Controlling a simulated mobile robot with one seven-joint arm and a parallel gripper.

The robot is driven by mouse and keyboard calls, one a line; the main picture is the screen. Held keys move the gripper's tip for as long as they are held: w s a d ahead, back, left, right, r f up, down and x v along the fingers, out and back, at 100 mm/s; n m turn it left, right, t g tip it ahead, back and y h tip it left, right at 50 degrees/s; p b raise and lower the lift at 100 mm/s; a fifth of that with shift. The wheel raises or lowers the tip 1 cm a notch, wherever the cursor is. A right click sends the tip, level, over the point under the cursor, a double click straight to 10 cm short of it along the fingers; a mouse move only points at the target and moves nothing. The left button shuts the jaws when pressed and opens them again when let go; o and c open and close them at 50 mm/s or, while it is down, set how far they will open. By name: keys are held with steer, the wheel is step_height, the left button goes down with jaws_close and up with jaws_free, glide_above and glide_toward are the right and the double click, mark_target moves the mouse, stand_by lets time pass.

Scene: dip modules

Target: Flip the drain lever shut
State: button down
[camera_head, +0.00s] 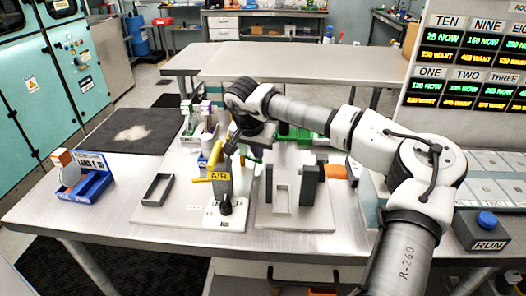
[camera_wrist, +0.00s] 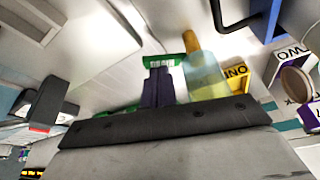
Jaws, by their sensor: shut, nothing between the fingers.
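A grey fixture with a yellow AIR label (camera_head: 220,177) stands on a pale base plate at the front middle of the table. A yellow lever-like piece (camera_head: 203,180) sticks out to its left. I cannot tell for certain whether this is the drain lever. My gripper (camera_head: 238,148) is just above and behind this fixture, pointing down, shut and empty. Contact with the fixture cannot be made out. In the wrist view my shut dark fingers (camera_wrist: 157,88) show in the middle, and no lever can be made out there.
A grey block fixture (camera_head: 294,190) stands right of the AIR fixture. An open dark frame (camera_head: 157,189) and a blue lens bin (camera_head: 88,184) lie to the left. A RUN button box (camera_head: 483,231) is at the right. A clear bottle (camera_wrist: 205,78) appears near my fingers.

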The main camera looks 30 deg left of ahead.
steer(key=shift+w+a, duration=0.1)
steer(key=shift+w+a, duration=0.45)
steer(key=shift+w, duration=0.05)
stand_by(0.4)
